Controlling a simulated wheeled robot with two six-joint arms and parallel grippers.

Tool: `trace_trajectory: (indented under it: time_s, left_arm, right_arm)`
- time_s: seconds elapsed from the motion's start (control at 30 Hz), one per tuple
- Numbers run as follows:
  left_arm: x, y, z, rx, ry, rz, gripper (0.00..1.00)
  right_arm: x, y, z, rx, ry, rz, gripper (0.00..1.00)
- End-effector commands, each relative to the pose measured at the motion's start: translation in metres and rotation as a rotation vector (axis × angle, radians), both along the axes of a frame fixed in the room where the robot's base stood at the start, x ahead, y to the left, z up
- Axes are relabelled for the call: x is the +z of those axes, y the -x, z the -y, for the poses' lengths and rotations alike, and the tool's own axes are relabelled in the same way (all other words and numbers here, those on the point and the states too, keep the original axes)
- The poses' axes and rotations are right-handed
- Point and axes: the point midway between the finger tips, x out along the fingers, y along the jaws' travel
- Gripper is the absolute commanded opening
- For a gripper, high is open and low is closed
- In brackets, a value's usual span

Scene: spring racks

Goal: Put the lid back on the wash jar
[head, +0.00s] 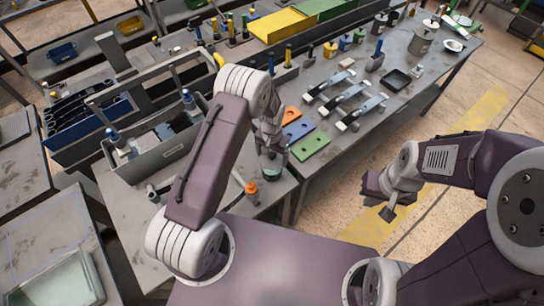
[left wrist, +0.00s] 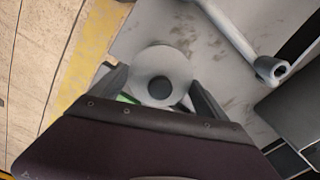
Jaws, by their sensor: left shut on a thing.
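A grey tool caddy (head: 160,158) stands to the left. Clamp-like tools (head: 345,96) lie farther back.

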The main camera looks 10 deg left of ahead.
Motion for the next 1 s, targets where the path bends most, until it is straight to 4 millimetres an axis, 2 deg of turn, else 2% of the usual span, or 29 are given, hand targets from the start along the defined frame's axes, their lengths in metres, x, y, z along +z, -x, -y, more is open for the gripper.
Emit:
trace_trajectory:
  time_s: [1.0]
  left_arm:
    - [-0.0033, -0.0004, -0.0001, 0.000, 0.000, 0.000, 0.45]
  right_arm:
    - [-0.0044, 0.0000, 0.0000, 0.000, 0.000, 0.000, 0.00]
